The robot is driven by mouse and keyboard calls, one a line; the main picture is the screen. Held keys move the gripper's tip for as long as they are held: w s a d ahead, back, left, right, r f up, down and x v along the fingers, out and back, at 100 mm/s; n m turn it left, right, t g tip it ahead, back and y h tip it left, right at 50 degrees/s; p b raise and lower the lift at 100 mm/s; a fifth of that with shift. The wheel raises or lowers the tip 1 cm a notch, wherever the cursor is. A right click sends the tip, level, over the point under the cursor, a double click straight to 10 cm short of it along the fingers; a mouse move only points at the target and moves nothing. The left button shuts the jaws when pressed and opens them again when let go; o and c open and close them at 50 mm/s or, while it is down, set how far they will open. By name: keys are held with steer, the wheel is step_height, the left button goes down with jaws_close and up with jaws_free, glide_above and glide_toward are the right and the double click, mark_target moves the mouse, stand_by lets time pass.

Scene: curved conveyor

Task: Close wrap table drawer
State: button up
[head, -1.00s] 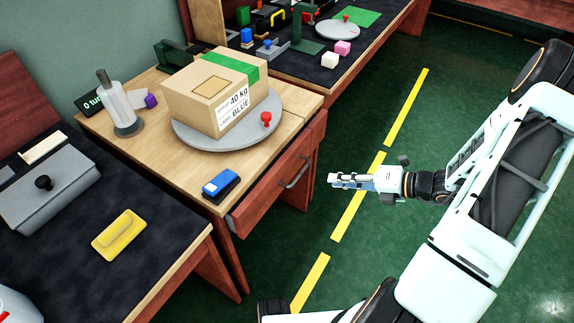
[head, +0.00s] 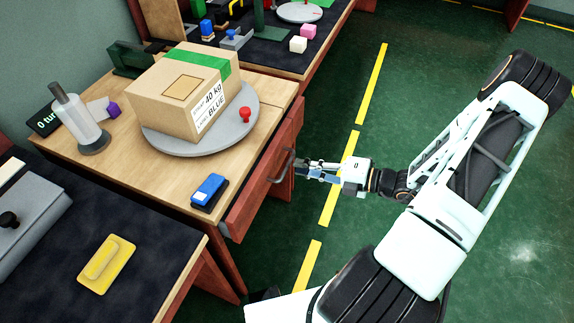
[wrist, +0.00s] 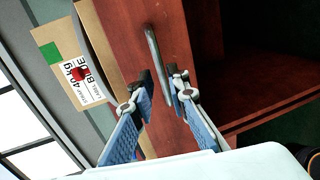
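The wrap table (head: 180,175) is wooden, with a red-brown drawer (head: 262,185) in its front that stands partly pulled out. The drawer's grey bar handle (head: 283,167) faces my gripper (head: 305,170). In the wrist view the drawer front (wrist: 135,40) fills the middle, and the handle (wrist: 157,60) runs down toward the gap between my fingers. My gripper (wrist: 160,92) is open, with its fingers apart on either side of the handle's lower end line. I cannot tell whether the fingers touch the handle.
On the table are a grey turntable (head: 190,147) carrying a cardboard box (head: 180,90), a blue stapler-like item (head: 209,190) near the drawer edge, and a wrap dispenser (head: 80,120). A dark bench (head: 150,225) stands in front left. The green floor at right is clear.

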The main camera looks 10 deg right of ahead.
mark_target(288, 163)
steer(key=x, duration=0.5)
steer(key=shift+w+a+b, duration=0.1)
steer(key=shift+b, duration=0.25)
jaws_close()
steer(key=shift+r+p+x, duration=0.2)
steer(key=shift+r+x, duration=0.05)
steer(key=shift+x, duration=0.85)
steer(key=shift+r+p+x, duration=0.2)
steer(key=shift+x, duration=0.9)
steer(key=shift+a+r, duration=0.1)
steer(key=shift+a, duration=0.05)
